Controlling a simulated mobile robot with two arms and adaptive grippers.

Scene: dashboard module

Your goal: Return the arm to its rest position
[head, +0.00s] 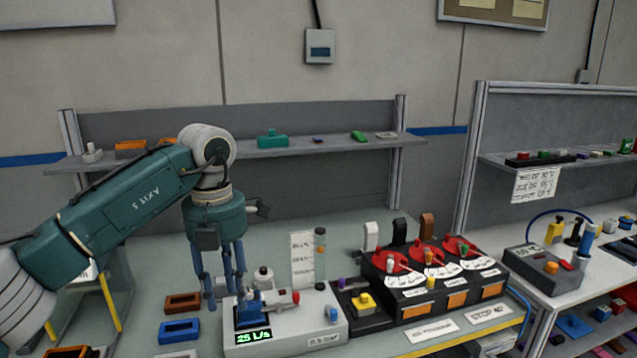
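My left arm (130,212) comes in from the left, and its wrist points down over the table. Its gripper (227,295) has blue fingers that stand apart, with nothing seen between them. The fingertips are just behind and left of a blue part (250,310) on a light grey control box (312,332). I cannot tell whether they touch the box or the part. A red-tipped knob (294,297) sits on the box. My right gripper is not in view.
A black module (415,285) with red dials stands right of the box, beside a yellow button (363,301). Orange (183,302) and blue (179,330) trays lie left of it. A shelf (290,150) runs behind. A second bench (548,300) is at right.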

